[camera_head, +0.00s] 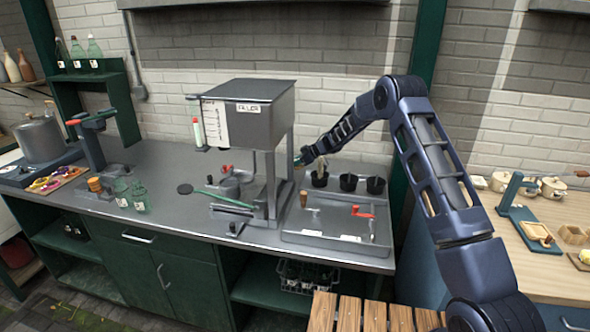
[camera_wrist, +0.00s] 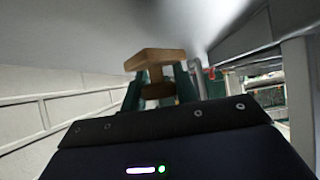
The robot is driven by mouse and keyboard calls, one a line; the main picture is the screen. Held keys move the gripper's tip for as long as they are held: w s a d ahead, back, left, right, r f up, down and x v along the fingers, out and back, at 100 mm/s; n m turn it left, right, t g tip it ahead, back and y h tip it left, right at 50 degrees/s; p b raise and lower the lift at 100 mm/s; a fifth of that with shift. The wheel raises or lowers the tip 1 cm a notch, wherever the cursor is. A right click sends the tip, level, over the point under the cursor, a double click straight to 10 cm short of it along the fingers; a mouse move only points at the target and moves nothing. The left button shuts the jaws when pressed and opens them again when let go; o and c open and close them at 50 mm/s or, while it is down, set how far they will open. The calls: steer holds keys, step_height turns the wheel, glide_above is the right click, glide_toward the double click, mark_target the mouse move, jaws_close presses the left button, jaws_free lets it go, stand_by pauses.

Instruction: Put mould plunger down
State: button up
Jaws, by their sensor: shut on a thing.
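The mould plunger (camera_wrist: 154,56) shows in the wrist view as a pale wooden piece with a broad flat top and a narrower stem. My gripper (camera_wrist: 158,86) is shut on it, with green fingers on either side of the stem. The plunger's lower part is hidden behind the dark gripper body. In the head view my gripper (camera_head: 302,158) is at the back of the grey counter (camera_head: 160,170), close to the filler stand's right post. The plunger cannot be made out there.
The filler hopper (camera_head: 248,100) on its metal stand is just left of my gripper. Several black pots (camera_head: 348,182) stand to its right. A metal tray (camera_head: 335,235) with red- and wooden-handled tools lies in front. The counter's left middle has some free room.

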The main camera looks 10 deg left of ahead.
mark_target(300, 166)
steer(key=shift+f, duration=1.5)
steer(key=shift+f, duration=0.15)
steer(key=o, duration=1)
steer(key=shift+c, duration=0.2)
steer(key=v, duration=1.2)
steer(key=shift+r, duration=0.25)
